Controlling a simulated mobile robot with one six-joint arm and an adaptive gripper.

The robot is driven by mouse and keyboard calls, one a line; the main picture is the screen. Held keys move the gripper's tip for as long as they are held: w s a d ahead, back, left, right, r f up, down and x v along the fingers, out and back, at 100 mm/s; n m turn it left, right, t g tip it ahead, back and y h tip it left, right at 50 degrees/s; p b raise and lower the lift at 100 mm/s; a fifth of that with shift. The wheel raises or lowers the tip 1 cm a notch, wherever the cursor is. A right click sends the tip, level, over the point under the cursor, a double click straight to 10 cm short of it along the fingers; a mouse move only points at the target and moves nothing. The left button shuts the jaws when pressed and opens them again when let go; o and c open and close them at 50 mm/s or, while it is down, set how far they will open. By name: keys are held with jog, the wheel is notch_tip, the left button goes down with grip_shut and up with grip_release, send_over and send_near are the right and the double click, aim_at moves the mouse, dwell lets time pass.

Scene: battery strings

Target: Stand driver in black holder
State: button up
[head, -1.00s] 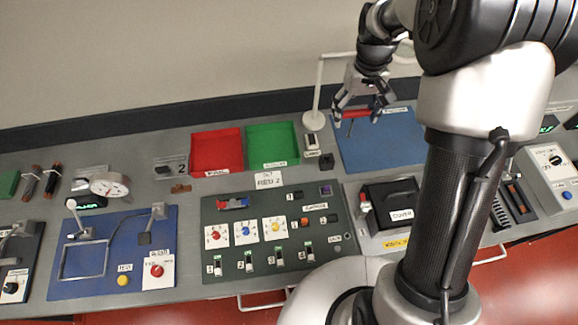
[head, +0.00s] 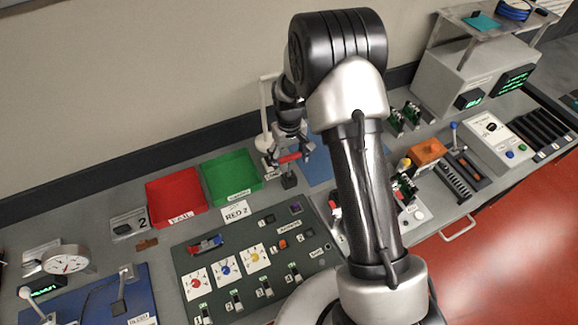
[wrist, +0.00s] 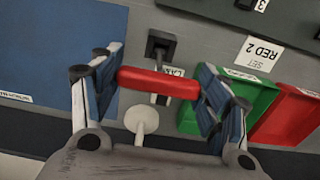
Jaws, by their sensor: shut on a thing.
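My gripper (head: 291,157) is shut on the red handle of the driver (head: 289,158), which also shows in the wrist view (wrist: 158,83). The handle lies crosswise between the two blue-padded fingers (wrist: 158,85). A small black block, apparently the holder (head: 289,182), stands on the bench just below the gripper in the head view. In the wrist view the black holder (wrist: 160,47) lies past the handle, with a gap in the picture between them. I cannot tell the height of the driver above it.
A white lamp stand (head: 265,110) rises close beside the gripper; its round base shows in the wrist view (wrist: 141,120). A green tray (head: 231,178) and red tray (head: 174,201) sit to the left. A blue mat (head: 318,172) lies to the right, partly behind my arm.

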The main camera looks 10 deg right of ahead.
aim_at(289, 175)
jog(key=shift+f, duration=2.2)
jog(key=shift+f+b, duration=0.2)
jog(key=shift+b, duration=0.15)
jog(key=o, duration=1.2)
jog(key=shift+r, duration=0.1)
